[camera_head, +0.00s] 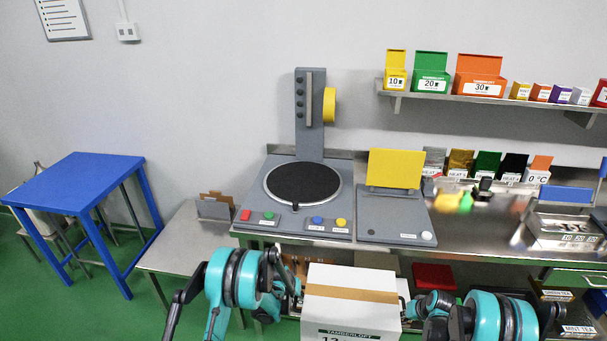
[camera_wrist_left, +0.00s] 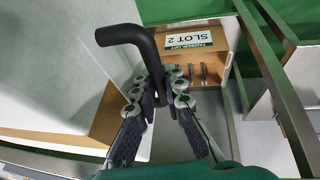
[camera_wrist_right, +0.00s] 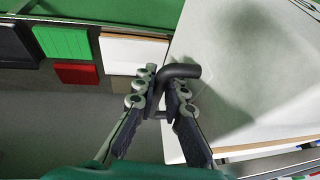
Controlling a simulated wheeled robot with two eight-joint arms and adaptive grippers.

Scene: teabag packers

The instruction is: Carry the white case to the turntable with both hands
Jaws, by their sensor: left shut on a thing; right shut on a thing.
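The white case (camera_head: 350,311) has a tan band across its top and printed text on its near side. It is at the bottom middle of the head view, in front of the steel bench. My left gripper (camera_head: 293,287) is at its left side, shut on a dark bent handle (camera_wrist_left: 128,36). My right gripper (camera_head: 411,304) is at its right side, shut on a similar handle (camera_wrist_right: 181,71). The turntable (camera_head: 303,184) is a black disc with a pale rim on a grey machine base, beyond the case. The disc is bare.
Coloured buttons (camera_head: 317,220) line the machine's front. A grey panel with a yellow lid (camera_head: 395,168) stands right of the turntable. A blue table (camera_head: 77,182) stands at the left. A shelf (camera_head: 480,97) with boxes is at upper right. Boxes sit below the bench.

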